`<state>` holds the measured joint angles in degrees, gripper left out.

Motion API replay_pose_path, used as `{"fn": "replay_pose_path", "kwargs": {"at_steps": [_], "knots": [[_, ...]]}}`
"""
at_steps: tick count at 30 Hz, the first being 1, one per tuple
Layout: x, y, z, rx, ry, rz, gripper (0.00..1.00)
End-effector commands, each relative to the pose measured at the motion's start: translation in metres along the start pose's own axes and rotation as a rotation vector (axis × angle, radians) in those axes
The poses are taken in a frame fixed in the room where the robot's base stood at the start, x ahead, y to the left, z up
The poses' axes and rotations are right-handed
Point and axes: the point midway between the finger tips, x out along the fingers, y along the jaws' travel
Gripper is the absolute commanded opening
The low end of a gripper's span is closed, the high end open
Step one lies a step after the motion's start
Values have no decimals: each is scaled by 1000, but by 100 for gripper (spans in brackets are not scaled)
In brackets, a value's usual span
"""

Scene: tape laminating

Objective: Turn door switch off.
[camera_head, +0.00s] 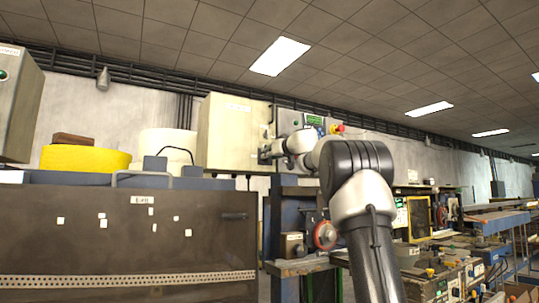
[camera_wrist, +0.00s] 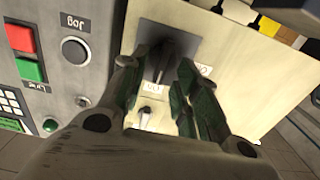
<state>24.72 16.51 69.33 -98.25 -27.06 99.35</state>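In the head view my gripper (camera_head: 267,150) is up at the right side of the cream cabinet (camera_head: 226,135), and the knob cannot be made out there.
A small light switch (camera_wrist: 146,115) sits below the knob. A brown machine (camera_head: 130,245) with yellow rolls (camera_head: 85,158) stands at the left.

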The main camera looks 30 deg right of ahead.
Motion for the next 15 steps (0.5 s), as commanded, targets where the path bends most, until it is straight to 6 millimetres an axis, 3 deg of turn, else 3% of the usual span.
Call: {"fn": "replay_pose_path", "kwargs": {"at_steps": [10,15], "knots": [[7,0,0,-1,0,1,31],[7,0,0,-1,0,1,2]]}}
